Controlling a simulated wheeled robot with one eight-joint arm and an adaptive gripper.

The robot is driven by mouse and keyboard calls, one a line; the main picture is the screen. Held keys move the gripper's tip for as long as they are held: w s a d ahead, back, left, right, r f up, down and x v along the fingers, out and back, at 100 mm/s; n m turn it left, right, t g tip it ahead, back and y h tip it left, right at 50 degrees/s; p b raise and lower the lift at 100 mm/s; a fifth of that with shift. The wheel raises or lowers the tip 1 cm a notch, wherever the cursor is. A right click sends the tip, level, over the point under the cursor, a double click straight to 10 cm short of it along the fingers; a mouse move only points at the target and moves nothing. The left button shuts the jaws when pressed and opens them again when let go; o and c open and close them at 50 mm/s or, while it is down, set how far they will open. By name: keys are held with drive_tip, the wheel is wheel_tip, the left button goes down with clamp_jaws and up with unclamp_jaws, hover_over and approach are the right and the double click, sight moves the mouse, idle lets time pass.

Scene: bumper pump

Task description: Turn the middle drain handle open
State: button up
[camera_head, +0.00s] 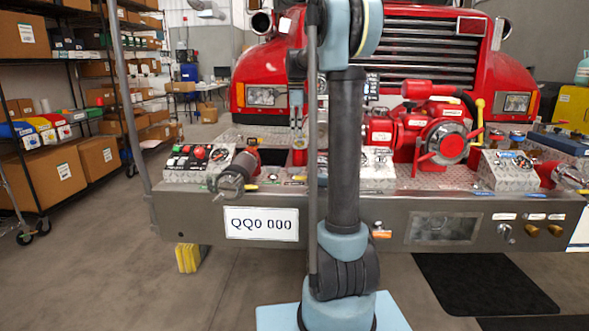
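The red pump assembly (440,135) stands on the silver bumper (300,212) in front of the red truck. I cannot make out with certainty which part is the middle drain handle. A small orange part (381,234) sits on the front face just right of my arm. My arm stands upright in the middle and hides part of the bumper. What looks like my gripper (298,133) is above the deck, partly behind my arm; its fingers are unclear.
A capped pipe (232,180) sticks out at the bumper's left. A thin upright pole stands at the bumper's left end. Black mats (485,285) lie at right. Shelves (60,110) with boxes line the left.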

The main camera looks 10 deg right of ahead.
sight(295, 171)
drive_tip(key=shift+m, duration=0.5)
drive_tip(key=f, duration=0.6)
drive_tip(key=w+f, duration=0.1)
drive_tip(key=f, duration=0.4)
drive_tip(key=w+f, duration=0.1)
drive_tip(key=f, duration=0.5)
drive_tip(key=shift+w+f, duration=0.15)
drive_tip(key=shift+f, duration=0.15)
clamp_jaws()
